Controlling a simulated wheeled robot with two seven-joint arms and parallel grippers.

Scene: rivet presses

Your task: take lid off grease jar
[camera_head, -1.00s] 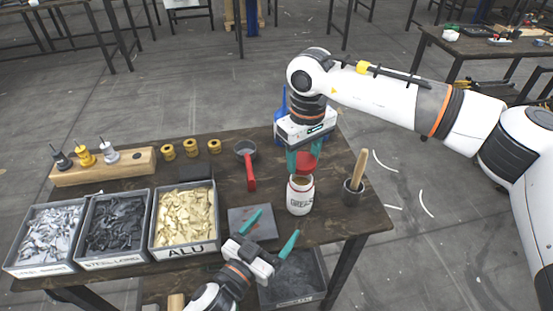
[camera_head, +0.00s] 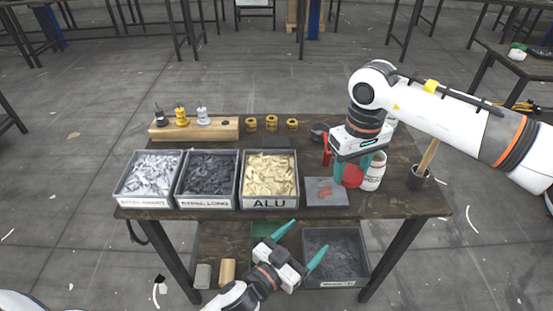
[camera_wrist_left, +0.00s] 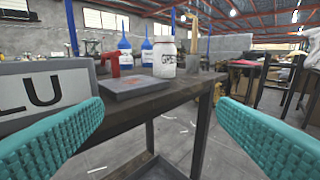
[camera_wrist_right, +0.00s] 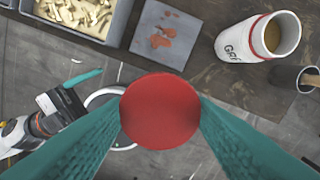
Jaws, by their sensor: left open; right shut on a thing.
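The grease jar (camera_head: 374,172) is white with a red band and stands on the right part of the bench. In the right wrist view the jar (camera_wrist_right: 240,42) is uncovered and shows brownish grease inside. My right gripper (camera_head: 358,166) is shut on the round red lid (camera_head: 350,175), clear of the jar and to its left in the head view. The lid (camera_wrist_right: 160,111) fills the space between the teal fingers. My left gripper (camera_head: 304,243) is open and empty, low in front of the bench's front edge. The jar also shows in the left wrist view (camera_wrist_left: 166,60).
A grey plate (camera_head: 327,198) with reddish smears lies left of the jar. A dark pot (camera_head: 417,182) with a wooden handle stands right of it. Part bins, including the ALU bin (camera_head: 268,203), line the front left. A lower shelf holds a grey bin (camera_head: 340,283).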

